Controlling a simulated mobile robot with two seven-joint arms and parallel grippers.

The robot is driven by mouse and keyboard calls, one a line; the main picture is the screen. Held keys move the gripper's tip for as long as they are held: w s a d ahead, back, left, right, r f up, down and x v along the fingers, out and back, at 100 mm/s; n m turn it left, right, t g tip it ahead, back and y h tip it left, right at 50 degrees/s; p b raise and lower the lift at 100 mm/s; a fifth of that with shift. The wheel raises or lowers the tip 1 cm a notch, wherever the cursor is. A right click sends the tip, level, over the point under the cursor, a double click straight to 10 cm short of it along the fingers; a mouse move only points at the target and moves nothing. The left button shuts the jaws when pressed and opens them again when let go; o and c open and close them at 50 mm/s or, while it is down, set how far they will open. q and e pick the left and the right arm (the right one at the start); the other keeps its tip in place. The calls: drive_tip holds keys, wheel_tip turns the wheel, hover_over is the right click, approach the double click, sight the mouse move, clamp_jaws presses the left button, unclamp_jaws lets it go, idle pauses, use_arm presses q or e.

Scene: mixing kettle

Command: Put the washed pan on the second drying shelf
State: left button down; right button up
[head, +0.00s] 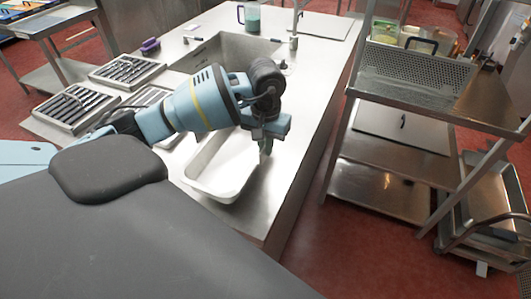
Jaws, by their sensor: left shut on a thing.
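The pan (218,172) is a pale, shallow rectangular tray with rounded corners, near the front of the steel counter. My left gripper (266,146) is shut on the pan's right-hand rim. My left arm hides part of the pan's far side. I cannot tell whether the pan rests on the counter or is just above it. My right gripper is not in view.
A sink (222,50) with a faucet (295,22) lies behind my arm. A jug (252,18) stands at the back. A gap of red floor (325,215) separates counter and rack.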

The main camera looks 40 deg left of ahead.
use_arm(q)
drive_tip(key=shift+d+f, duration=0.1)
drive_tip(key=shift+f, duration=1.3)
drive_tip(key=shift+f, duration=0.1)
drive_tip(key=c, duration=2)
unclamp_jaws()
drive_tip(key=shift+s+f, duration=0.1)
drive_tip(key=shift+f, duration=0.05)
drive_tip(key=o, duration=0.4)
drive_tip(key=shift+o, duration=0.2)
wheel_tip(320, 180, up, 12)
drive_tip(key=shift+r, duration=0.2)
